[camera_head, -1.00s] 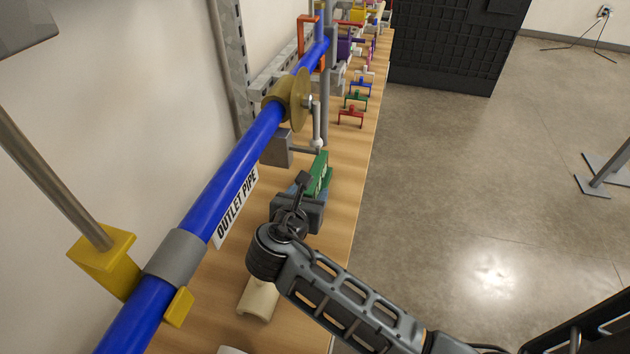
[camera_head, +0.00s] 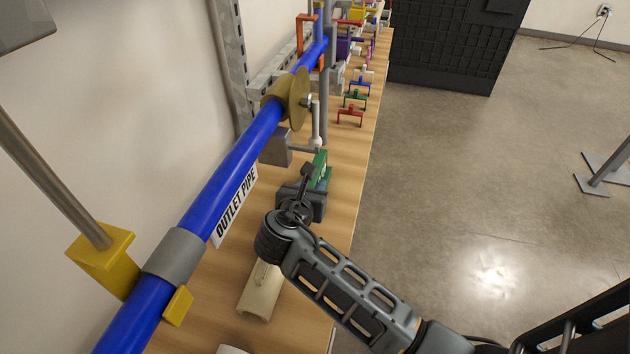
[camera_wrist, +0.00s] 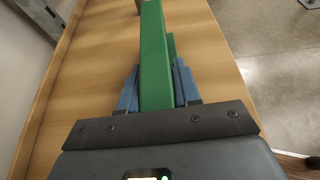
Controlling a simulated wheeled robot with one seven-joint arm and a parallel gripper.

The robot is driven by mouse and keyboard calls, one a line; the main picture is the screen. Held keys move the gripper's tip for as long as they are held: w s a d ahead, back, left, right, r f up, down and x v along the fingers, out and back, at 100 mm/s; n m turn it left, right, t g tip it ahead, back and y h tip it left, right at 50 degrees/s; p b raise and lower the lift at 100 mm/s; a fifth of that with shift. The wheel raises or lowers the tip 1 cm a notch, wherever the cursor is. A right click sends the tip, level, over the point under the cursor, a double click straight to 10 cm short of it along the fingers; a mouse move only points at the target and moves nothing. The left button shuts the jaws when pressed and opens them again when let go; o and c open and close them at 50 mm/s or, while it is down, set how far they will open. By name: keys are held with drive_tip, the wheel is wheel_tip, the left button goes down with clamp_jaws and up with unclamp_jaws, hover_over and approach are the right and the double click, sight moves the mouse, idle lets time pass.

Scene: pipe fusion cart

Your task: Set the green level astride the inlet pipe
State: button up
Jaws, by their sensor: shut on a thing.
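The green level (camera_head: 320,172) is in my gripper (camera_head: 312,186), above the wooden bench top. In the wrist view the green level (camera_wrist: 153,55) runs lengthwise away from me between the blue fingers of my gripper (camera_wrist: 158,88), which are shut on it. A blue pipe (camera_head: 245,145) with a tag reading "OUTLET PIPE" (camera_head: 236,206) runs along the wall, left of my gripper. The level is apart from this pipe. No label for the inlet pipe shows. The level's underside and far end are partly hidden.
A brass flange (camera_head: 291,98) and a grey upright post (camera_head: 326,75) stand just beyond the level. A cream half-round piece (camera_head: 260,290) lies on the bench (camera_head: 338,215) nearer me. Small coloured frames (camera_head: 351,115) line the far bench. Open floor lies to the right.

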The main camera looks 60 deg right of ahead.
clamp_jaws()
drive_tip(key=shift+r, duration=0.4)
wheel_tip(320, 180, up, 3)
drive_tip(key=shift+s+a+f, duration=0.1)
drive_tip(key=shift+a, duration=0.05)
drive_tip(key=s+a, duration=0.3)
drive_tip(key=a, duration=0.1)
drive_tip(key=s+a, duration=0.4)
drive_tip(key=a, duration=0.1)
drive_tip(key=s+a, duration=0.4)
drive_tip(key=shift+s+a, duration=0.2)
drive_tip(key=shift+a, duration=0.05)
idle(0.5)
